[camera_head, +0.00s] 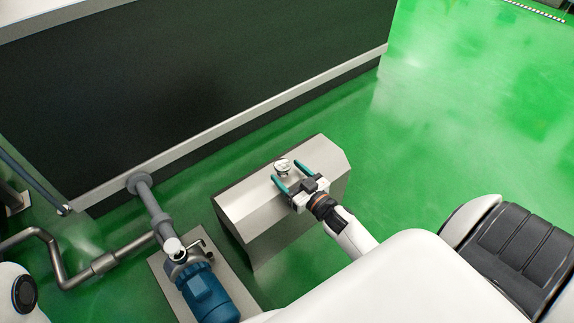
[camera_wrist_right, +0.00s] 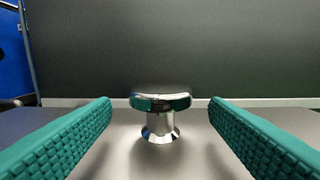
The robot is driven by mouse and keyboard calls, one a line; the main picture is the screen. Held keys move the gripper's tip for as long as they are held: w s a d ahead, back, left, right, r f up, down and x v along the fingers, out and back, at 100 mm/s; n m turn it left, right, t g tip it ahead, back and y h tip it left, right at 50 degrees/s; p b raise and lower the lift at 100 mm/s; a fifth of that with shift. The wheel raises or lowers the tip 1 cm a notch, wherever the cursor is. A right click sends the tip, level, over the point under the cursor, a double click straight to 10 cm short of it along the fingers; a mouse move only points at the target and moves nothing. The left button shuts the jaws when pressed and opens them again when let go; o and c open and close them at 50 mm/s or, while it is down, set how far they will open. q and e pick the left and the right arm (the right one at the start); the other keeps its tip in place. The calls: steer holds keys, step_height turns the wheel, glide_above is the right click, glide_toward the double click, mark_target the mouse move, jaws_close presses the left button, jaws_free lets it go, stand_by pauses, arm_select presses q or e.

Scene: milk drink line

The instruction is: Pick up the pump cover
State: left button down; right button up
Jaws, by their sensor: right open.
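The pump cover (camera_head: 282,166) is a small shiny metal piece on top of a grey metal block (camera_head: 247,203). In the right wrist view, the pump cover (camera_wrist_right: 160,103) stands upright, with a wide round cap on a narrower stem that flares at its foot. My right gripper (camera_head: 285,171) is open, its teal fingers pointing toward the cover. In the right wrist view, the fingers (camera_wrist_right: 159,101) lie to the left and right of the cover, with clear gaps on both sides. My left gripper is not in view.
A blue pump motor (camera_head: 207,293) sits on a plate left of the block, joined to grey pipes (camera_head: 150,200). A large dark-sided tank or cabinet (camera_head: 190,80) stands behind. Green floor (camera_head: 470,130) is clear to the right.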

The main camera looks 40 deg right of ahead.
mark_target(282, 167)
steer(key=w+b, duration=0.1)
steer(key=w, duration=0.2)
steer(key=shift+w+a+f, duration=0.1)
steer(key=shift+w+a, duration=0.05)
jaws_close()
steer(key=shift+r, duration=0.2)
